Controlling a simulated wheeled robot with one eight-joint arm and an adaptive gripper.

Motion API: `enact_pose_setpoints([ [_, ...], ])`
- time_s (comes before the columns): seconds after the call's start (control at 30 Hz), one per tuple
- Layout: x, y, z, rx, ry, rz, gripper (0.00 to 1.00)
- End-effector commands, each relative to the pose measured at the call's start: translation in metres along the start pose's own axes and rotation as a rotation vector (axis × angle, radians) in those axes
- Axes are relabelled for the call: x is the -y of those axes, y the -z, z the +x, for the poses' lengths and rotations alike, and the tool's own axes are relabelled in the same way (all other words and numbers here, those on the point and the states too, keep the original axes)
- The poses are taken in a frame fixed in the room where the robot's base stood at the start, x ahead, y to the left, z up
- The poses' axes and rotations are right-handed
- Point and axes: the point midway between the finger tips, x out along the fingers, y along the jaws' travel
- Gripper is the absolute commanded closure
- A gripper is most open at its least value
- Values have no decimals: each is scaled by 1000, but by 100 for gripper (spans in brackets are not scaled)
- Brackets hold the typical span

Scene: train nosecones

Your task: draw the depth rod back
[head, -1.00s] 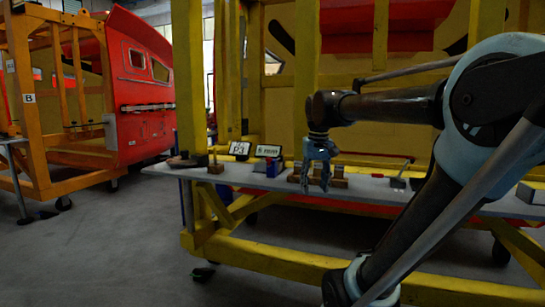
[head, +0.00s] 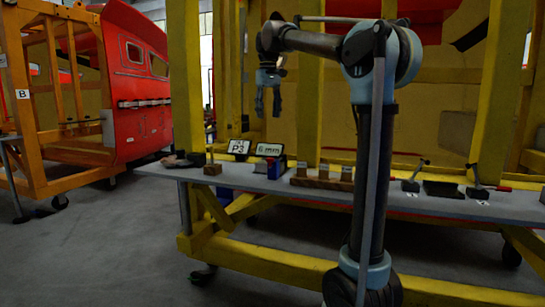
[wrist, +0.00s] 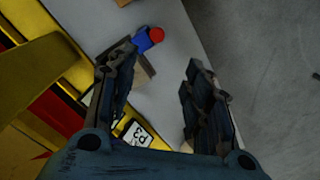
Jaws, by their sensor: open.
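I cannot pick out the depth rod with certainty. A small wooden block with a thin upright post (head: 212,167) stands near the left end of the grey shelf. A small blue piece (head: 273,168) stands in front of the "6 mm" sign; in the wrist view a blue piece (wrist: 142,40) has a red round end. My gripper (head: 268,106) is open, points down and hangs well above the shelf, apart from everything. In the wrist view its fingers (wrist: 160,60) are spread, with the shelf below. The left finger partly hides a brownish piece (wrist: 147,72).
The grey shelf (head: 235,184) runs along a yellow frame with upright posts (head: 308,90). On it stand a "P3" sign (head: 238,147), a "6 mm" sign (head: 268,149), a wooden rack (head: 322,183) and red-handled tools (head: 412,184). A red nosecone (head: 140,90) stands left.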

Motion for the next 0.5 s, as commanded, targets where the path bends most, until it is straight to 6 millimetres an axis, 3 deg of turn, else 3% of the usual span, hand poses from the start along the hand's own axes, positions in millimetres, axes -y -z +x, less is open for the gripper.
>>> enact_pose_setpoints([
  [0.23, -14, 0, 14, 2, 0, 18, 54],
  [0.5, -21, -2, 60, 1, 0, 26, 54],
])
